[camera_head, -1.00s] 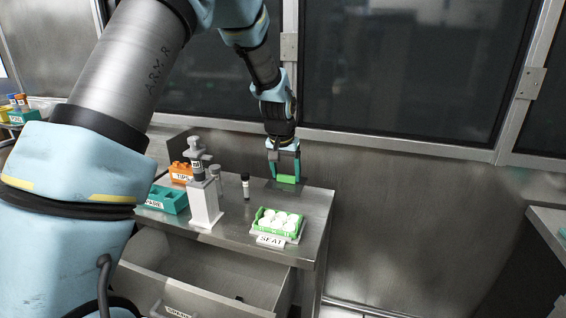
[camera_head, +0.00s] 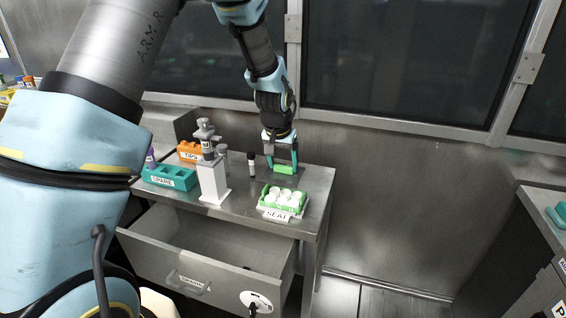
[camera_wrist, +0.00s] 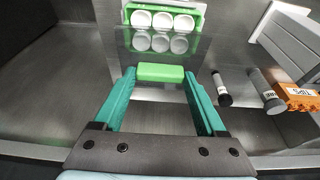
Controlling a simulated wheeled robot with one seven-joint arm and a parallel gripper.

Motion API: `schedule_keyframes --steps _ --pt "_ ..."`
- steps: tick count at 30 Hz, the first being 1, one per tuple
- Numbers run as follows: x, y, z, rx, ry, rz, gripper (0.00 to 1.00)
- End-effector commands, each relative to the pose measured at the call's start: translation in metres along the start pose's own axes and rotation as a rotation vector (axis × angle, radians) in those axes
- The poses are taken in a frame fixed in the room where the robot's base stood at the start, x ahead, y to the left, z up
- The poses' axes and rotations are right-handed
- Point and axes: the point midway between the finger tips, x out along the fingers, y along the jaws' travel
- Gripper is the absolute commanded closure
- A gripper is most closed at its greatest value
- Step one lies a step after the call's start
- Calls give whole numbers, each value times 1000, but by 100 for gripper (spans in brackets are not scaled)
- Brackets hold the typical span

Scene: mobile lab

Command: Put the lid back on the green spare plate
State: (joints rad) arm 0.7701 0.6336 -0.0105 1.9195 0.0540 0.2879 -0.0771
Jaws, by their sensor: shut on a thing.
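The green plate (camera_head: 266,199) holds several white round pieces and sits behind a SEAT label (camera_head: 277,214) near the counter's right end. It shows at the top of the wrist view (camera_wrist: 204,12). My gripper (camera_head: 283,168) is behind the plate, its teal fingers shut on the green handle (camera_wrist: 160,73) of the lid. The lid (camera_wrist: 128,62) is a clear pane, hard to see in the head view. In the wrist view the pane overlaps the plate's near row of white pieces. I cannot tell its exact height above the counter.
A small dark-capped vial (camera_head: 251,163) stands left of my gripper. Further left are a white stand (camera_head: 213,185), an orange TIPS box (camera_head: 190,151) and a teal SPARE rack (camera_head: 170,177). A drawer (camera_head: 200,262) is open below. The wall is close behind the gripper.

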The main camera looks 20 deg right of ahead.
Motion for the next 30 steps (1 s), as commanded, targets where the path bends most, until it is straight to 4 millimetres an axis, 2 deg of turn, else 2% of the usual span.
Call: schedule_keyframes --steps 15,30 --pt "45 0 14 0 -2 0 79" --pt "48 0 15 0 0 0 79"
